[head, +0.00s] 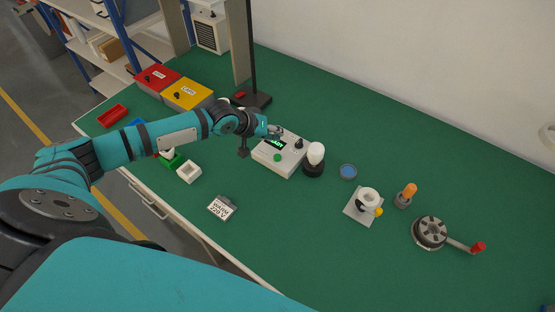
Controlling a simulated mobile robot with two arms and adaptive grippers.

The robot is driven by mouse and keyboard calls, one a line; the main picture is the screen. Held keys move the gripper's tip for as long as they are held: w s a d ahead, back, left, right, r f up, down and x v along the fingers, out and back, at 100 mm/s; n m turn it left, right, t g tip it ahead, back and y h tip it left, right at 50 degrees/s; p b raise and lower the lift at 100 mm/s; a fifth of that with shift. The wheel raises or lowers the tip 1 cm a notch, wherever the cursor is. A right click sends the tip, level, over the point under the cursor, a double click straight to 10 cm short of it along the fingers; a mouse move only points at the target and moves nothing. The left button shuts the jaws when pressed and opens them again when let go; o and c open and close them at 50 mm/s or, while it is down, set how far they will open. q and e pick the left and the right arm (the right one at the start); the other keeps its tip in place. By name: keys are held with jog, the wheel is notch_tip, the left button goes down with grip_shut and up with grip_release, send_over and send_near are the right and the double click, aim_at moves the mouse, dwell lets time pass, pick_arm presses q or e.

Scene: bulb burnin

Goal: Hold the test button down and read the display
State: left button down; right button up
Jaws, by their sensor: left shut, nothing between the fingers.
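The light grey tester box (269,166) stands on the green bench near the middle of the head view. Its small display (277,142) shows green characters too small to read. A round green button (277,157) is on its front part and a black knob (299,144) on its right. My left gripper (279,132) is shut and empty at the far edge of the box, close behind the display and apart from the green button. I cannot tell whether it touches the box. My right gripper is out of view.
A white bulb (316,153) in a black socket stands right of the box. A card (222,208) reading "WARM 220 V" lies in front. Red (153,82) and yellow (184,97) bins and a dark post (252,60) stand behind.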

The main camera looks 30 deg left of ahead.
pick_arm(q)
jog(key=b, duration=0.4)
send_over(276, 155)
notch_tip(276, 155, down, 5)
jog(key=shift+r, duration=0.2)
jog(key=shift+f, duration=0.9)
jog(key=shift+f, duration=0.4)
jog(key=shift+f, duration=0.45)
dwell(0.7)
dwell(1.5)
jog(key=shift+r+p, duration=0.8)
jog(key=shift+r, duration=0.1)
